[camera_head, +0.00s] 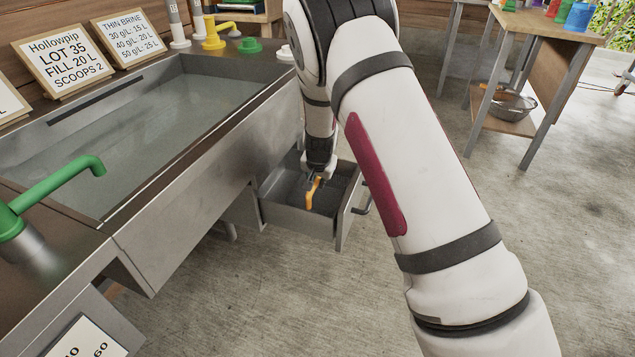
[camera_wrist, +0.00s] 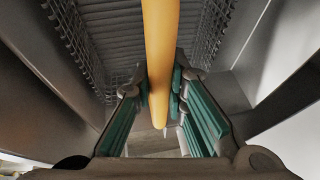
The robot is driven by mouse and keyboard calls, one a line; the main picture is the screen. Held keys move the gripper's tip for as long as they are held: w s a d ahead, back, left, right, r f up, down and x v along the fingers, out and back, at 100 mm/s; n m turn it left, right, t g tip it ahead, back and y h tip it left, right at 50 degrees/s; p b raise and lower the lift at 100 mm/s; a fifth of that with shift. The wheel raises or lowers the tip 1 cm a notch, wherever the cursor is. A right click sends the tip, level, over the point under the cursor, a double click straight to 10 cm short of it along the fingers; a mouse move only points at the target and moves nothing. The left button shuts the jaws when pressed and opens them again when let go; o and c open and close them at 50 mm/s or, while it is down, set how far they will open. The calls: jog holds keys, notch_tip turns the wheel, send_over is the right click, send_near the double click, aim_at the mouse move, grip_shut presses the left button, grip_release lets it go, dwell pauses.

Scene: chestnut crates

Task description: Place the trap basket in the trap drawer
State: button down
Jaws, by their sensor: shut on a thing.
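The trap drawer (camera_head: 296,218) is a grey metal drawer pulled open under the sink counter. My gripper (camera_head: 314,177) points down into it. In the wrist view my gripper (camera_wrist: 163,88) has its green-padded fingers closed on either side of the yellow-orange handle (camera_wrist: 160,45) of the trap basket. The basket's wire mesh sides (camera_wrist: 78,35) and ribbed bottom show below the handle, between grey drawer walls. In the head view the orange handle (camera_head: 312,194) shows inside the drawer, but most of the basket is hidden. I cannot tell whether the basket touches the drawer's floor.
A metal sink full of water (camera_head: 150,125) stands at the left, with a green tap (camera_head: 60,185) at its near end. Sign boards (camera_head: 62,52) and coloured valves (camera_head: 213,35) line the back. A wooden table with a bowl (camera_head: 510,104) stands at the right. The concrete floor between is clear.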

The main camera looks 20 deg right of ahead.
jog(key=shift+f, duration=0.15)
jog(key=c, duration=1.6)
grip_release()
